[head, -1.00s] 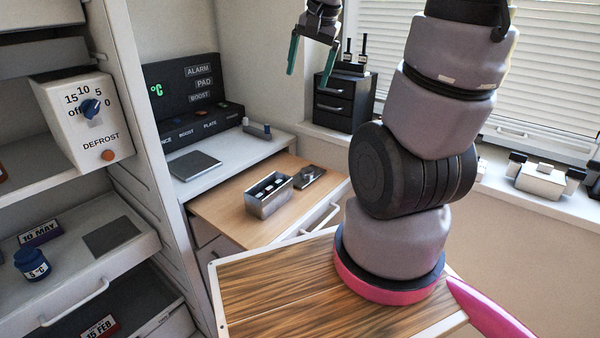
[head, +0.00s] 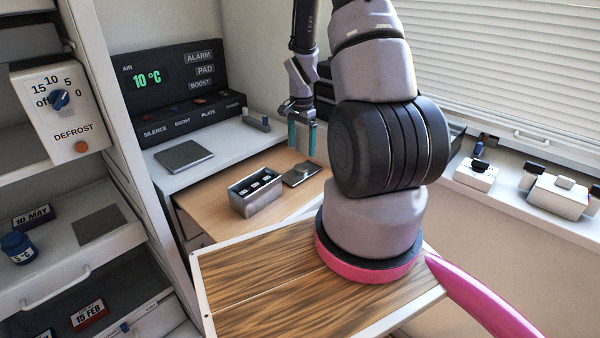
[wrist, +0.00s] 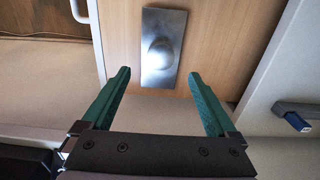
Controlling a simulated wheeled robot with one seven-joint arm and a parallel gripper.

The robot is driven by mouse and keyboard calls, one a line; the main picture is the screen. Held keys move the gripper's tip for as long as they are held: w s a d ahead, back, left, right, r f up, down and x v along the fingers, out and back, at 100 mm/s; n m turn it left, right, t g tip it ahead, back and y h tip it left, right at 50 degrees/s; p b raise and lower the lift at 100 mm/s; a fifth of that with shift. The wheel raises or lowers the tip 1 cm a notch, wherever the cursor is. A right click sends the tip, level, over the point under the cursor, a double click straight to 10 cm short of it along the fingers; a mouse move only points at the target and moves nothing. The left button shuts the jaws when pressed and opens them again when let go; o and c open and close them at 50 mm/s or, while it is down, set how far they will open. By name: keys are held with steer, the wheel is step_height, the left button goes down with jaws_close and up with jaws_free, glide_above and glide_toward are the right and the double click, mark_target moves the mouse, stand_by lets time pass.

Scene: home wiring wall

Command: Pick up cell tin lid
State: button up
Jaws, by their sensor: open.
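The cell tin lid (head: 300,174) is a flat, shiny grey metal plate with a raised round middle. It lies on the light wooden pull-out board (head: 215,208), beside the open metal tin (head: 256,193) that holds several small dark cells. In the wrist view the lid (wrist: 161,47) lies ahead of my gripper, in line with the gap between the fingers. My gripper (head: 302,138) is above the board near the lid, with its green fingers pointing down. In the wrist view my gripper (wrist: 160,82) is open and empty, apart from the lid.
A black panel (head: 168,78) showing 10 °C stands behind the white counter, with a row of buttons below it. A dark grey plate (head: 183,155) lies on the counter. A small grey block with a blue end (wrist: 296,118) is at the right of the wrist view.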

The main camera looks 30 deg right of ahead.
mark_target(301, 166)
step_height(301, 166, down, 8)
steer(key=shift+r, duration=0.15)
steer(key=c, duration=1.5)
steer(key=shift+o, duration=0.2)
steer(key=shift+w+r, duration=0.1)
steer(key=shift+r, duration=0.05)
